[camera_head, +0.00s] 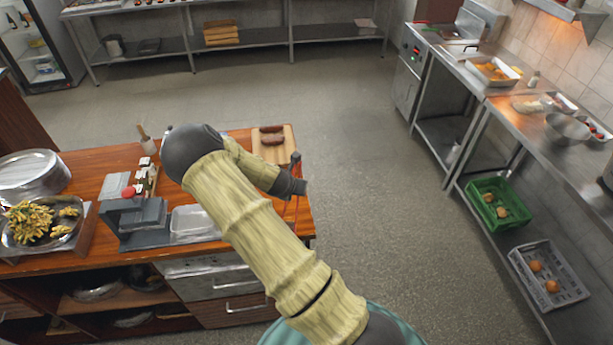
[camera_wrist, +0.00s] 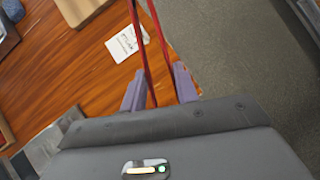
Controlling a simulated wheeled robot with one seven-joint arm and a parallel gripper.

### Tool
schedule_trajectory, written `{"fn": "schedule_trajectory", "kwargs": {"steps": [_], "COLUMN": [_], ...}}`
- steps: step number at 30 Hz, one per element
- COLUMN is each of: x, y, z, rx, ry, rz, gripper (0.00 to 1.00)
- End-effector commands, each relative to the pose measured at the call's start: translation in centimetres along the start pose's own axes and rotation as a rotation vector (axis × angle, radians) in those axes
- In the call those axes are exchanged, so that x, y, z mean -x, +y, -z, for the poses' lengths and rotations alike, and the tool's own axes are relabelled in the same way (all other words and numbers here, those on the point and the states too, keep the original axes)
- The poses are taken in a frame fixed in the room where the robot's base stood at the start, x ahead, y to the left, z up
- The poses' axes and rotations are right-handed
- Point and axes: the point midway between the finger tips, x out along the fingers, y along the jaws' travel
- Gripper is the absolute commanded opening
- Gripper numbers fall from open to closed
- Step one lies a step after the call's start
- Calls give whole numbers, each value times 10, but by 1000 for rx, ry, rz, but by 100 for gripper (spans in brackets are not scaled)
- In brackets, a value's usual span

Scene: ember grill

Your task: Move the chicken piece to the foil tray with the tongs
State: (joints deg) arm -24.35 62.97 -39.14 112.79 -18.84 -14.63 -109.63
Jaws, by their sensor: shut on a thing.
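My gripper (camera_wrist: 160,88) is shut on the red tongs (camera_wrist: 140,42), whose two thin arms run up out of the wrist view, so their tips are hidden. In the head view my gripper (camera_head: 296,180) is at the right end of the wooden counter. A shallow silver tray (camera_head: 196,222), perhaps the foil tray, sits on the counter left of my arm. Brown, sausage-like pieces (camera_head: 272,140) lie on a wooden board (camera_head: 287,150) beyond my gripper. I cannot make out a chicken piece for certain.
A white printed card (camera_wrist: 128,42) lies on the counter (camera_wrist: 60,65) by the tongs. A grey device (camera_head: 140,218) and a plate of yellow food (camera_head: 35,222) stand at the left. Steel benches line the right; the floor (camera_head: 350,130) between is clear.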

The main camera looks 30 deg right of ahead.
Motion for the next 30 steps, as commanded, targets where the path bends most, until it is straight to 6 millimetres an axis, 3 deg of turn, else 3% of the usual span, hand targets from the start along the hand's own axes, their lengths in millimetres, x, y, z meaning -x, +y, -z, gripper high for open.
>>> {"fn": "schedule_trajectory", "kwargs": {"steps": [6,13,24,30], "x": [13,14,-14,-27], "y": [24,43,56,59], "z": [45,95,152,172], "rx": [233,430,556,587], "ry": [-8,-19,-25,-26], "rz": [-180,-331,-426,-450], "gripper": [0,0,0,0]}}
